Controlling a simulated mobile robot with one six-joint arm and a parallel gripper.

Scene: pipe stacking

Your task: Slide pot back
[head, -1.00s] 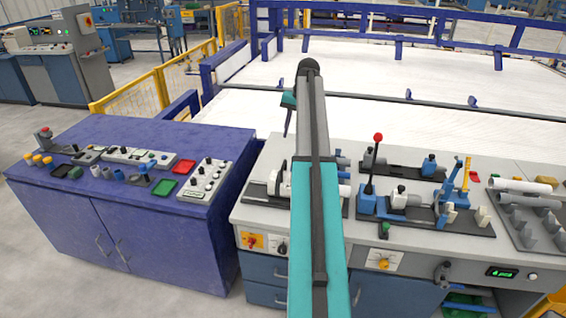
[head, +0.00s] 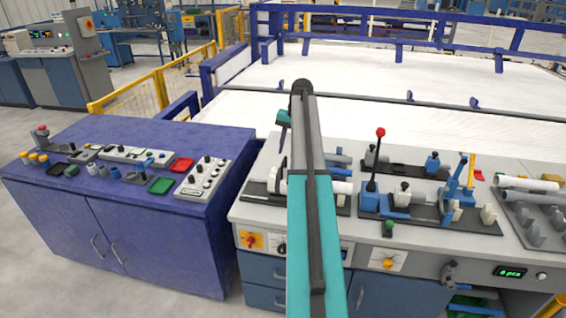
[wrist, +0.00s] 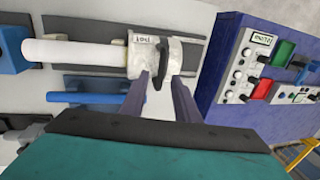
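A pale block labelled like "pot" (wrist: 142,55) shows in the wrist view, on a dark rail with a white pipe (wrist: 75,52) running left from it. A dark curved plate (wrist: 163,65) stands at the block's right side. My gripper (wrist: 165,76) is open, with its two purple-grey fingers apart near this plate. The plate shows between the fingertips; I cannot tell whether they touch it. The white pipe's end (head: 342,187) shows right of my arm.
A purple cabinet (head: 120,215) with control boxes and trays stands left of the grey bench. Right of my arm are a red-knobbed lever (head: 373,160), blue clamps (head: 455,190) and a pipe rack (head: 530,215). A blue bar (wrist: 90,97) lies beside the white pipe.

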